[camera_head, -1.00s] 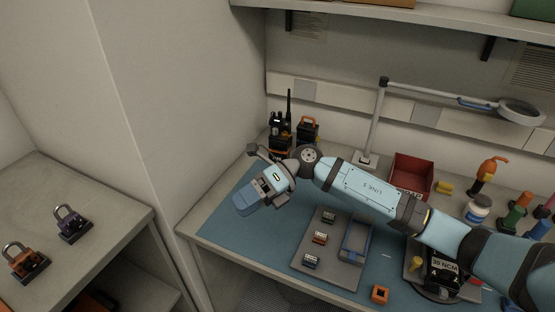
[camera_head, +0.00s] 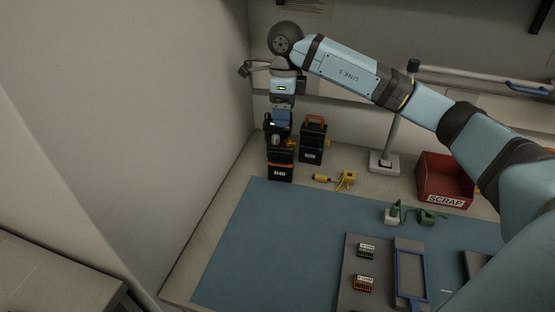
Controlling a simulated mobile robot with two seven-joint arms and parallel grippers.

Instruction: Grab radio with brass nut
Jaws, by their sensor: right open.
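A black radio (camera_head: 272,146) stands upright at the back left of the bench, in or on a black base with an orange band marked "R40" (camera_head: 280,172). I cannot make out a brass nut on it. My right gripper (camera_head: 279,120) points down at the radio's top, with its blue-grey fingers open. The fingers overlap the radio's upper part in the picture, and I cannot tell whether they touch it. The antenna is not distinguishable behind the gripper. My left gripper is not in view.
A black unit with an orange handle (camera_head: 312,142) stands close to the right of the radio. Small yellow items (camera_head: 346,179) lie nearby. A lamp base (camera_head: 384,162) and a red SCRAP bin (camera_head: 445,182) stand further right. The blue mat (camera_head: 270,245) is largely clear at left.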

